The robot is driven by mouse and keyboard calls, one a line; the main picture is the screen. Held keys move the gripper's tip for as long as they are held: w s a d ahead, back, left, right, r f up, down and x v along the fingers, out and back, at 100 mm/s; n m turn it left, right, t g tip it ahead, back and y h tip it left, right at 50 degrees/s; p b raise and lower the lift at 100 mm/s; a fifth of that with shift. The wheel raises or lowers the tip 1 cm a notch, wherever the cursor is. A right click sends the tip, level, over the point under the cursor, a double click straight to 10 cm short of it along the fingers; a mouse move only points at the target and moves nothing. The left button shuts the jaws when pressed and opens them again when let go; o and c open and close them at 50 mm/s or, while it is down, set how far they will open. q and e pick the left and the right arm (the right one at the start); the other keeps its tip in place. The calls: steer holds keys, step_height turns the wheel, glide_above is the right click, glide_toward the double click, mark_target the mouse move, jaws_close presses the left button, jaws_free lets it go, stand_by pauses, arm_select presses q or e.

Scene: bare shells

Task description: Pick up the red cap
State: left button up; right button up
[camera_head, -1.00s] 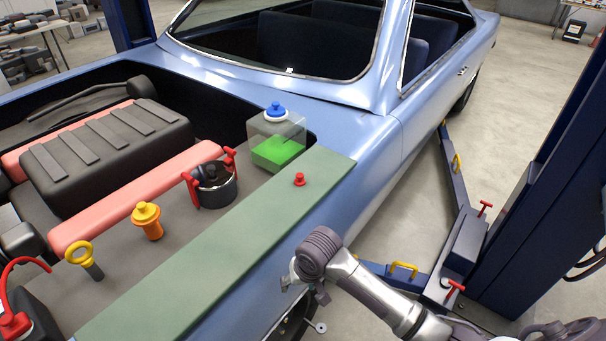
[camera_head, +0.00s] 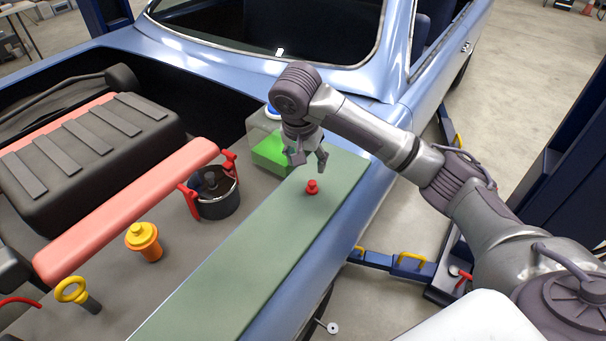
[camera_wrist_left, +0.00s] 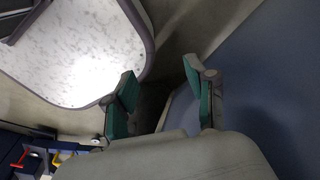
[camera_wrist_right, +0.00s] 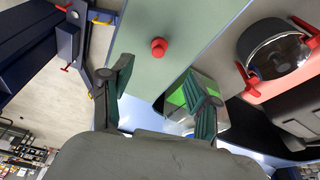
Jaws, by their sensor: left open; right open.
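The small red cap (camera_head: 312,187) stands on the green mat (camera_head: 250,247) along the fender, near the mat's far end. It also shows in the right wrist view (camera_wrist_right: 158,47), just beyond and between the fingertips. My right gripper (camera_head: 308,166) is open and empty above the cap, pointing down, with a gap between them. In its own wrist view the open fingers (camera_wrist_right: 160,82) show plainly. My left gripper is outside the head view. In the left wrist view its fingers (camera_wrist_left: 164,85) are open with nothing between them.
The reservoir with green fluid (camera_head: 270,152) stands close behind my right gripper and is partly hidden by it. A black pot with red clamps (camera_head: 215,195), an orange and yellow cap (camera_head: 144,240) and a yellow ring dipstick (camera_head: 75,292) are left of the mat. Most of the mat is clear.

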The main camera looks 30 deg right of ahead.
steer(key=w, duration=0.1)
steer(key=p, duration=0.1)
glide_above(312, 183)
steer(key=s+a, duration=0.1)
steer(key=s, duration=0.1)
steer(key=x, duration=0.4)
steer(key=a+x, duration=0.1)
steer(key=x, duration=0.1)
steer(key=shift+s+f, duration=0.25)
steer(key=shift+f, duration=0.25)
steer(key=shift+w+f, duration=0.15)
steer(key=shift+f, duration=0.1)
steer(key=shift+w+d+f+p, duration=0.1)
steer(key=shift+w+f+p, duration=0.05)
steer(key=shift+f+p, duration=0.5)
steer(key=x, duration=0.2)
steer(key=shift+w+f, duration=0.1)
steer(key=shift+f, duration=0.25)
steer(key=shift+w+f, duration=0.1)
steer(key=shift+f, duration=0.25)
steer(key=shift+d+f, duration=0.1)
steer(key=shift+f, duration=0.05)
arm_select(q)
steer(key=r, duration=0.1)
steer(key=s+r, duration=0.1)
steer(key=shift+s+d+r, duration=0.1)
steer(key=shift+s+r, duration=0.1)
steer(key=shift+r, duration=0.15)
arm_select(e)
steer(key=c, duration=0.9)
